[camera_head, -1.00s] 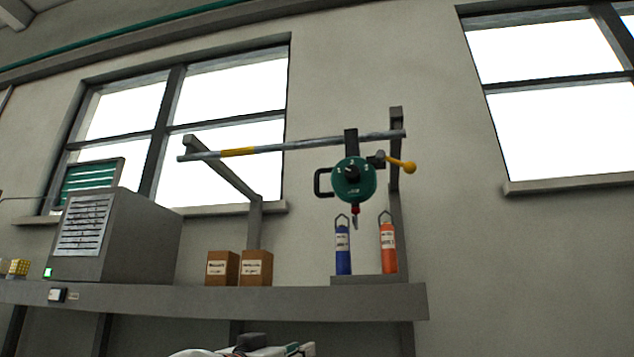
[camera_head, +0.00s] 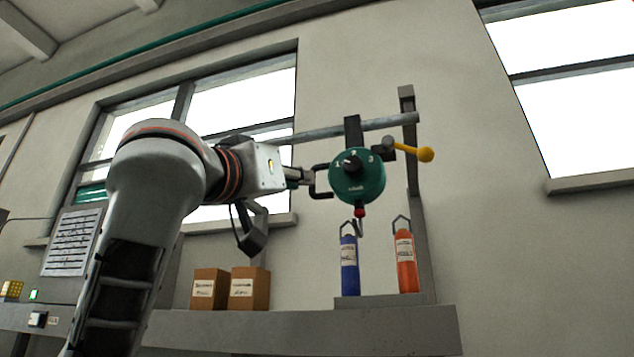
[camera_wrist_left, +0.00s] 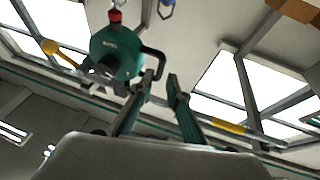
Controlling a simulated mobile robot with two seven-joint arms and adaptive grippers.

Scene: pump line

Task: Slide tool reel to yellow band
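The green tool reel (camera_head: 357,175) hangs from the grey rail (camera_head: 345,131), with a black handle (camera_head: 318,181) on its left side and a red-tipped hook below. It also shows in the left wrist view (camera_wrist_left: 117,54). My left gripper (camera_head: 306,177) is at the handle, left of the reel. In the left wrist view its two fingers (camera_wrist_left: 162,80) are apart, with the handle close to their tips; I cannot tell whether they touch it. The yellow band (camera_wrist_left: 228,127) shows on the rail in the left wrist view; my arm hides it in the head view. My right gripper is out of view.
A yellow-knobbed lever (camera_head: 425,154) sticks out right of the reel. Below stand a blue cylinder (camera_head: 349,265) and an orange cylinder (camera_head: 405,262) with wire loops. Two brown boxes (camera_head: 249,288) stand on the shelf (camera_head: 300,332). A rail bracket post (camera_head: 410,150) is at the right.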

